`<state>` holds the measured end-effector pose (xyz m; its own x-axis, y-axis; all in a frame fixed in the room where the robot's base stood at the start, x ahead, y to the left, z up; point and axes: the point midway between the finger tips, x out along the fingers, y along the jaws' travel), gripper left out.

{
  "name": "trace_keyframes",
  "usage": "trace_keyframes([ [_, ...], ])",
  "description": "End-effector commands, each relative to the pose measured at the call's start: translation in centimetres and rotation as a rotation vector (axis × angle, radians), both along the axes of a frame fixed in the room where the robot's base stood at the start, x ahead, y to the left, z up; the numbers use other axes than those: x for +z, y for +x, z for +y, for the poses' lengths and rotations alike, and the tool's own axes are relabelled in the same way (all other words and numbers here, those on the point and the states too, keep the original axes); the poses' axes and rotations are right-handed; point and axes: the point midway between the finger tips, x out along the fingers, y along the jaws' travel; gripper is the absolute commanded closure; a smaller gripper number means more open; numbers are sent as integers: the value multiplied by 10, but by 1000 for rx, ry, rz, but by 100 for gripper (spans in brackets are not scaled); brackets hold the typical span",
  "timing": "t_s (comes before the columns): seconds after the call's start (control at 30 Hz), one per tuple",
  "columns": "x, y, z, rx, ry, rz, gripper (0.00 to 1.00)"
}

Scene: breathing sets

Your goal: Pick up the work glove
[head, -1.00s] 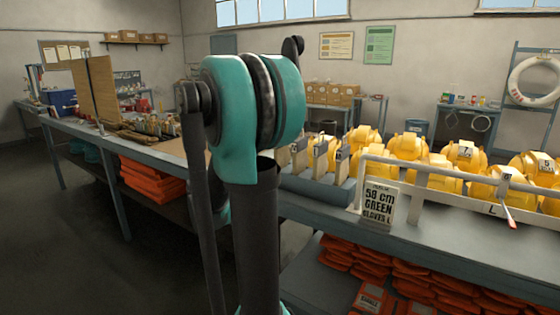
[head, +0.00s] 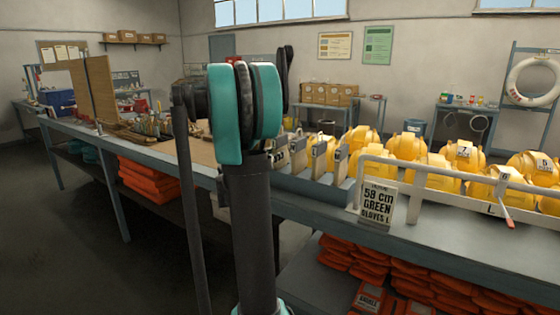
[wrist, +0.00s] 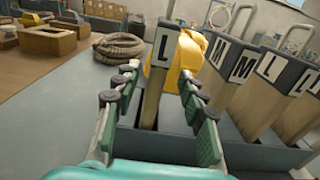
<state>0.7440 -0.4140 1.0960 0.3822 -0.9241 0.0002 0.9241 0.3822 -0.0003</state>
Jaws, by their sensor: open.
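I cannot identify the work glove for certain. In the wrist view a yellow thing (wrist: 184,58) stands behind a wooden upright with a dark label marked L (wrist: 163,45); I cannot tell whether it is a glove or another item. My gripper (wrist: 160,78) is open, one finger on each side of the L upright's lower part, with nothing clasped. I cannot tell how far beyond the fingertips the upright is. In the head view my arm hides the gripper.
More labelled uprights (wrist: 238,62) stand close on the right in a grey rack. A coiled rope (wrist: 118,47) and a wooden block (wrist: 50,40) lie at the left. Yellow gear (head: 430,172) fills the bench behind a white rail; a sign (head: 376,205) reads green gloves L.

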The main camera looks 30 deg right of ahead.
Motion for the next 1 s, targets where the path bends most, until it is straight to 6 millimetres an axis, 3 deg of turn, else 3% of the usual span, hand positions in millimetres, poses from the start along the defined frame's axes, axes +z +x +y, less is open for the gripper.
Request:
trace_keyframes([
  [0.4,3,21,-43,-2,0,0,59],
  [0.67,3,23,-45,1,0,0,60],
  [1.0,3,23,-45,1,0,0,100],
])
